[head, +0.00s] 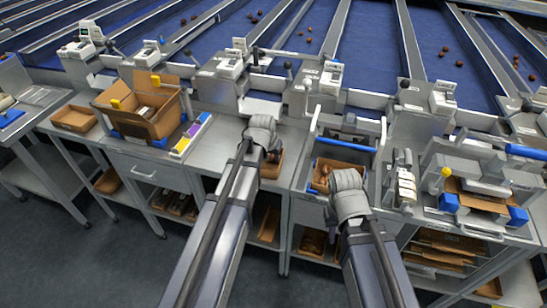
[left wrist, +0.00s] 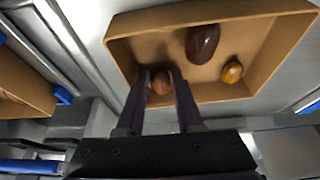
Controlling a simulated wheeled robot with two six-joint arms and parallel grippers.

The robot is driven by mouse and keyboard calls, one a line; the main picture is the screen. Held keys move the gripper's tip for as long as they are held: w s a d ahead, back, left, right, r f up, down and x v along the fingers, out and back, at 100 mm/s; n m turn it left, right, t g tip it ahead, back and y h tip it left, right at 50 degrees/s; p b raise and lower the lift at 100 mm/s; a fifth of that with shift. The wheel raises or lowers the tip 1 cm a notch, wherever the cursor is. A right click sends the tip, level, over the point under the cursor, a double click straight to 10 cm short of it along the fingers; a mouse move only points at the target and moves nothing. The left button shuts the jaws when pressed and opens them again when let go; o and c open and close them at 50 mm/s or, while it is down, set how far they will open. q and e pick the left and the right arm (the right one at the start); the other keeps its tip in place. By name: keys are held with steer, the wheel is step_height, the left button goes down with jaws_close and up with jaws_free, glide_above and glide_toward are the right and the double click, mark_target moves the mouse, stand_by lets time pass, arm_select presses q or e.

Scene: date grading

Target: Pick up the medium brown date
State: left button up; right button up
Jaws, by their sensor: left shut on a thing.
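The medium brown date (left wrist: 162,80) is between the fingertips of my left gripper (left wrist: 160,88) in the left wrist view. The gripper is shut on it, inside a cardboard tray (left wrist: 270,17). A larger dark brown date (left wrist: 202,43) and a smaller amber date (left wrist: 232,71) lie in the same tray, apart from the fingers. In the head view my left gripper (head: 270,150) is over this tray (head: 270,171), which the wrist partly hides. My right gripper (head: 345,185) is beside another cardboard box; its fingers are hidden.
The other cardboard box (head: 344,166) sits in a blue-edged bay at my right gripper. An open carton (head: 170,125) stands on the bench to the left. Grey machine units (head: 315,85) line the back of the bench, before blue conveyor lanes (head: 370,40) with scattered dates.

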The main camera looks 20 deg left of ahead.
arm_select(q)
steer(key=shift+r, duration=0.15)
arm_select(e)
steer(key=shift+r, duration=0.15)
